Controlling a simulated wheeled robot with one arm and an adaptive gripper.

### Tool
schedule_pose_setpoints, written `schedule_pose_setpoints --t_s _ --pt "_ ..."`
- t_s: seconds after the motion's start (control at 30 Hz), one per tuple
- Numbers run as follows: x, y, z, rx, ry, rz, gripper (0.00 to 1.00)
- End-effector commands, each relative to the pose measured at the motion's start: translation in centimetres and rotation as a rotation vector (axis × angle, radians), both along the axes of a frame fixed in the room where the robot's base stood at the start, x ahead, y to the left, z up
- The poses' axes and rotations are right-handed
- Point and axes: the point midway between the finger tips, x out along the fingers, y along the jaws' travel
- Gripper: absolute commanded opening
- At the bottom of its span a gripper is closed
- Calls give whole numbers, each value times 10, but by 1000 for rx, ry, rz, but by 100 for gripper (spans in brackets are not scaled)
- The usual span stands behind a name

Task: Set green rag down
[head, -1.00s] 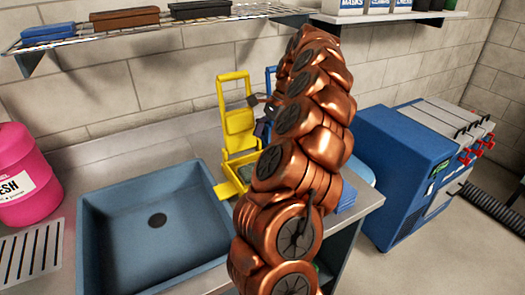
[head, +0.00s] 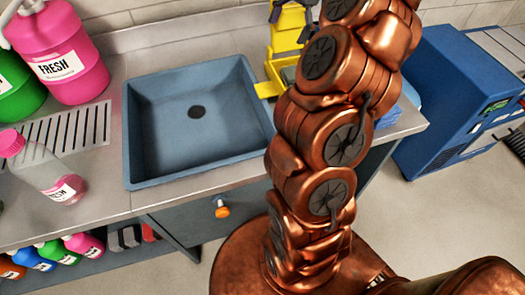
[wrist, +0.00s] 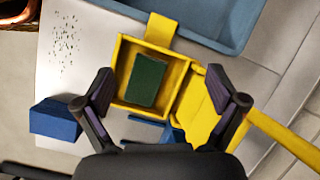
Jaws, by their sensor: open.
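The green rag (wrist: 148,80) lies inside a square yellow tray (wrist: 122,97), part of a yellow stand, in the wrist view. My gripper (wrist: 159,84) is open above the tray, with its two dark fingers apart on either side of the rag and nothing between them. In the head view, part of my gripper (head: 292,12) shows at the top edge, over the yellow stand (head: 288,38). My arm hides much of the tray there.
A blue-grey sink (head: 190,150) is left of the stand. Pink (head: 62,50) and green (head: 14,85) jugs and a pink-capped bottle (head: 45,170) stand farther left. A blue block (wrist: 55,120) lies beside the tray. A blue machine (head: 455,105) stands at right.

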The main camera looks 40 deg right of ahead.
Motion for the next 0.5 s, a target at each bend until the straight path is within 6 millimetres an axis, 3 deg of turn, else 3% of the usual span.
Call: schedule_pose_setpoints --t_s 0.03,0.2,0.5 --pt "1 22 5 -9 -14 80 95" --pt "0 86 16 -50 -68 327 95" --pt "-37 184 16 -120 -123 725 95"
